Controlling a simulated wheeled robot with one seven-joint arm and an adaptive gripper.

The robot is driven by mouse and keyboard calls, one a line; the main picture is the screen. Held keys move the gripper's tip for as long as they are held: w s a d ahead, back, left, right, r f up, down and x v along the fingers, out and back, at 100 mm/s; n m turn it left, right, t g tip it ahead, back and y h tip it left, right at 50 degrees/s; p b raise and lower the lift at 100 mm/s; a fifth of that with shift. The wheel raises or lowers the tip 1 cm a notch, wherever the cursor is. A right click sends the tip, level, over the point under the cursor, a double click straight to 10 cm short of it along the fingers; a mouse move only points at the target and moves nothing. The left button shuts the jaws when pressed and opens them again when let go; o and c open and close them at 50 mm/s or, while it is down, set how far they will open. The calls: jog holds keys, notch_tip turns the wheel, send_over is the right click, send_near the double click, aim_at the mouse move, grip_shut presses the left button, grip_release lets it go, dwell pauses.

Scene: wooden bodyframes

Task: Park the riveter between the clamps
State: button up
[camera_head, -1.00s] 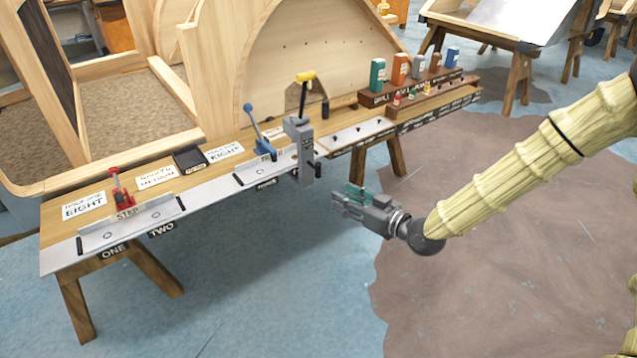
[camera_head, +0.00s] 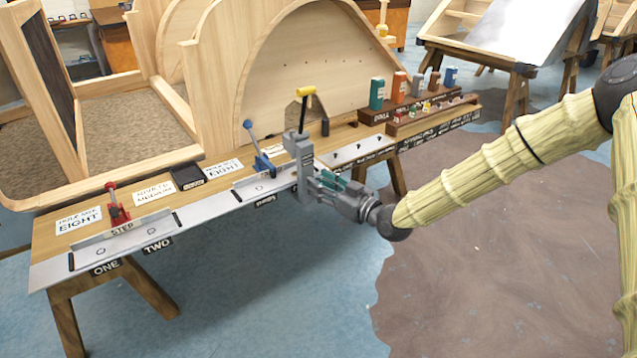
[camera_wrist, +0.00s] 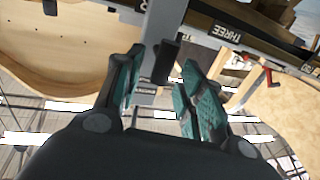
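The riveter, a tall grey tool (camera_head: 301,160) with a yellow-tipped lever, stands upright at the bench's front edge. In the wrist view its grey column (camera_wrist: 163,35) and a dark block (camera_wrist: 166,62) show ahead of my fingers. The blue-handled clamp (camera_head: 262,160) is just left of it, and the red-handled clamp (camera_head: 117,208) is farther left on the step plate. My gripper (camera_head: 318,184) is at the right side of the riveter's lower body. In the wrist view its green-padded fingers (camera_wrist: 158,88) are parted, with the dark block between or just beyond their tips. Contact cannot be told.
The wooden bench (camera_head: 190,187) carries a metal front strip, label cards (camera_head: 153,192) and a dark block (camera_head: 188,177). Coloured bottles (camera_head: 400,88) stand in a rack at the right. A large wooden frame (camera_head: 225,75) rises behind. The floor in front is clear.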

jog(key=shift+x, duration=0.8)
grip_shut()
jog(key=s+a, duration=0.8)
jog(key=a, duration=0.3)
jog(key=s+a, duration=0.8)
jog(key=a, duration=0.3)
grip_release()
